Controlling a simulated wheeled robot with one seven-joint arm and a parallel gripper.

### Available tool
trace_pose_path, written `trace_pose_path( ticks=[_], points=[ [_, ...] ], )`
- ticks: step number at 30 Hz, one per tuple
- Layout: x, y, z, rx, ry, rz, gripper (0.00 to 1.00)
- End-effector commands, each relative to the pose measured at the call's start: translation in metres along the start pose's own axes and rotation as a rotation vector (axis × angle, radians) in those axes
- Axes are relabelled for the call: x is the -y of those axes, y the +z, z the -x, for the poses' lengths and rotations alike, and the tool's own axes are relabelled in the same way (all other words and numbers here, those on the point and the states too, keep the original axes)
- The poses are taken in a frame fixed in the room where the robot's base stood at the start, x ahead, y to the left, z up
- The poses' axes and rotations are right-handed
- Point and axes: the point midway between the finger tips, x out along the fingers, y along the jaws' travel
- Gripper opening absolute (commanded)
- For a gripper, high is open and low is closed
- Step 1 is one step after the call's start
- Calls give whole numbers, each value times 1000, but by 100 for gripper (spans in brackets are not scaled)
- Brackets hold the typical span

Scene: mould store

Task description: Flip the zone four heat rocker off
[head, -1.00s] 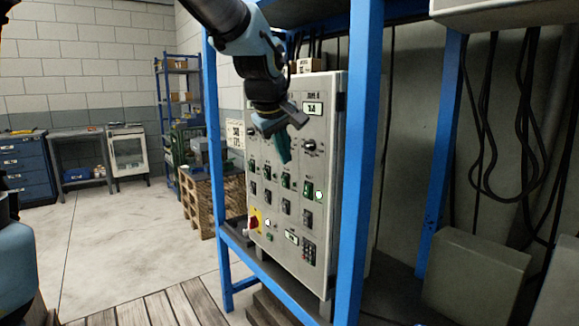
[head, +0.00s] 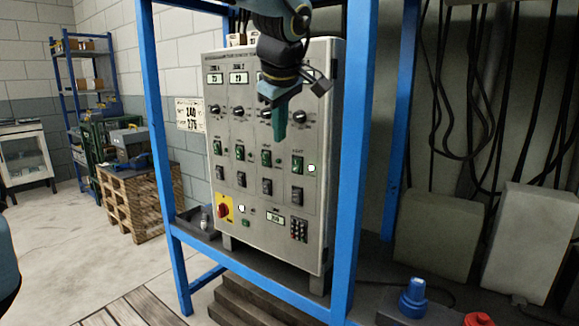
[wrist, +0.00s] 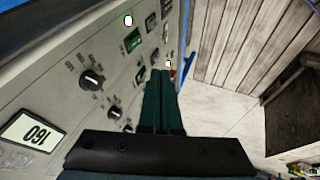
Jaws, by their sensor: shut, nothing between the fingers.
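The grey control panel (head: 325,200) stands upright in a blue frame, with columns of displays, knobs and rockers. The zone four heat rocker (head: 298,164) is the green one in the rightmost column, with a lit white lamp (head: 311,168) beside it. In the wrist view this rocker (wrist: 132,40) shows green above and left of the fingers, beyond a black knob (wrist: 92,80). Its exact tilt is too small to tell. My gripper (head: 279,138) is shut and empty, pointing down in front of the panel, above and left of that rocker. The fingers (wrist: 160,74) hide part of the panel.
Blue posts (head: 357,160) stand either side of the panel. Other green rockers (head: 266,158) and black rockers (head: 297,194) lie close by. A red rotary switch on a yellow plate (head: 225,208) is lower left. A wooden pallet (head: 140,200) stands left on open floor.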

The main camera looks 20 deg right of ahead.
Motion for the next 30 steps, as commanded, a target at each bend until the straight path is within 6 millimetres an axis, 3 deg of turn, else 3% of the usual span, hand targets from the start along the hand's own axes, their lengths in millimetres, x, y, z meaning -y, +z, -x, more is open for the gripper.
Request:
trace_pose_path(
  ticks=[9,14,28,30],
  points=[
    [0,0,0,0,0,-1,0],
    [0,0,-11,0,-2,-2,0],
    [1,0,-102,1,-6,-2,0],
    [-10,0,-106,0,-3,-3,0]
  ],
)
